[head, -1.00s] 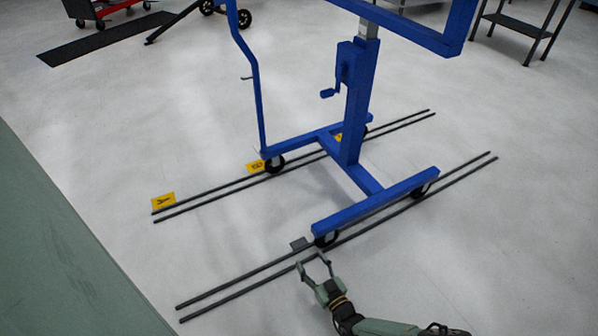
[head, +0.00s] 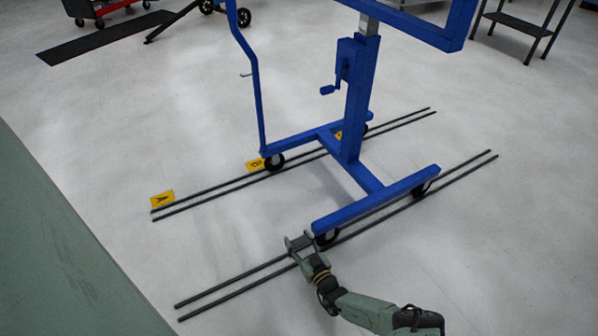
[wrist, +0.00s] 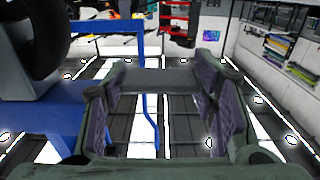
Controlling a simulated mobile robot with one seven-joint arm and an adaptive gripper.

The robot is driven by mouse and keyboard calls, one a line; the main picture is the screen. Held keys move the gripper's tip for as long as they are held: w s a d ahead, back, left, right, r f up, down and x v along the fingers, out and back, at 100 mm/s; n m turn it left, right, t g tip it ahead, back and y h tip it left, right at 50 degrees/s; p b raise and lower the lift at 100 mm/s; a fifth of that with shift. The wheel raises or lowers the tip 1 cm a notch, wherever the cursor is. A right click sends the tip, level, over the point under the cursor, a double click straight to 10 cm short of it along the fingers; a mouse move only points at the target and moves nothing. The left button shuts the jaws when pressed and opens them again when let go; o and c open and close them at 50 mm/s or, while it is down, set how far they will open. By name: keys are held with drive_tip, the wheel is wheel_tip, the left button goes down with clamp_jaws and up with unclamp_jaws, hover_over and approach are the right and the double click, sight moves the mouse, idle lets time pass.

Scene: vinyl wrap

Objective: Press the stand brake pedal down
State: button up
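The blue stand (head: 352,110) stands on wheels over the dark floor rails. Its brake pedal is a small grey plate by the front-left wheel (head: 326,238). In the head view my gripper (head: 298,243) is at the pedal and covers most of it. In the wrist view the grey pedal plate (wrist: 165,78) lies between the two finger pads, nearly filling the gap. The fingers of my gripper (wrist: 165,100) are wide apart. I cannot tell whether they touch the pedal or whether it is tilted down.
Two pairs of rails (head: 235,278) run along the floor. Yellow markers A (head: 162,200) and B (head: 255,164) lie by the far pair. A green surface (head: 60,250) fills the lower left.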

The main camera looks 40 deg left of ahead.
drive_tip(key=c, duration=0.7)
drive_tip(key=shift+f+n+b, duration=0.35)
drive_tip(key=shift+n+b, duration=0.15)
drive_tip(key=shift+b, duration=0.2)
drive_tip(key=shift+f+n+b, duration=0.15)
drive_tip(key=shift+n+b, duration=0.4)
drive_tip(key=shift+n, duration=0.45)
drive_tip(key=o, duration=0.9)
drive_tip(key=v, duration=1)
drive_tip(key=shift+d, duration=0.1)
drive_tip(key=shift+v, duration=0.9)
